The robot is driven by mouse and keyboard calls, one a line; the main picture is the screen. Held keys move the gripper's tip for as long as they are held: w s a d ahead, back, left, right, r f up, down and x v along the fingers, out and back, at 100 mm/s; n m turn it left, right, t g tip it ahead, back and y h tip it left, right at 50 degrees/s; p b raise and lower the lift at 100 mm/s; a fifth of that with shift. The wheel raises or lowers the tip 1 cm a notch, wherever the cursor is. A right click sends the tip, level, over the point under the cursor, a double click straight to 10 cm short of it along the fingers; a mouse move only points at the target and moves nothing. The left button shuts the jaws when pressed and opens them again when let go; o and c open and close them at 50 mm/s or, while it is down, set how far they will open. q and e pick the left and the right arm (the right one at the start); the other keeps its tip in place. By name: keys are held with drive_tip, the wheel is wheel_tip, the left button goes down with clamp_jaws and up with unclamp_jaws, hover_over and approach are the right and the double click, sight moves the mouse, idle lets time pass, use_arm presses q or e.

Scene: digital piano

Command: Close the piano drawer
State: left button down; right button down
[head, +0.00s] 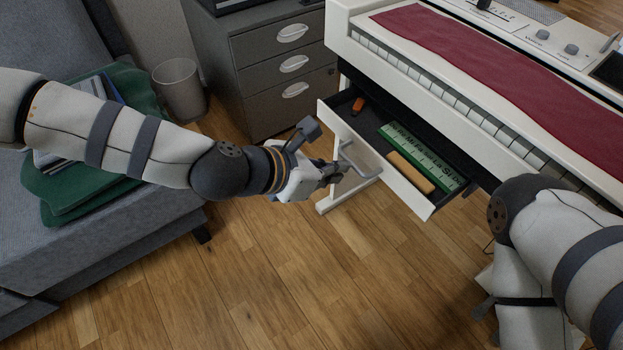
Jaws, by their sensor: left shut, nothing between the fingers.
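The white piano drawer (385,172) is pulled out below the keyboard of the white digital piano (400,68). Its dark inside shows, and a grey bar handle (372,166) stands out from its front. My left gripper (345,170) is shut with nothing in it, right at the handle's left side; I cannot tell whether it touches. My right arm comes in at the lower right, its elbow close to the drawer's right end. Its gripper (484,309) is low at the right, mostly hidden, and its finger state is unclear.
The drawer holds a green lettered box (424,157), a tan bar (409,172) and a small orange object (358,105). A grey cabinet (275,75) and a bin (180,90) stand behind. A grey sofa (60,265) is left. The wooden floor (290,290) in front is clear.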

sight(365, 149)
use_arm(q)
drive_tip(key=w+d, duration=0.1)
drive_tip(key=d, duration=0.1)
drive_tip(key=w+d, duration=0.4)
drive_tip(key=shift+d, duration=0.4)
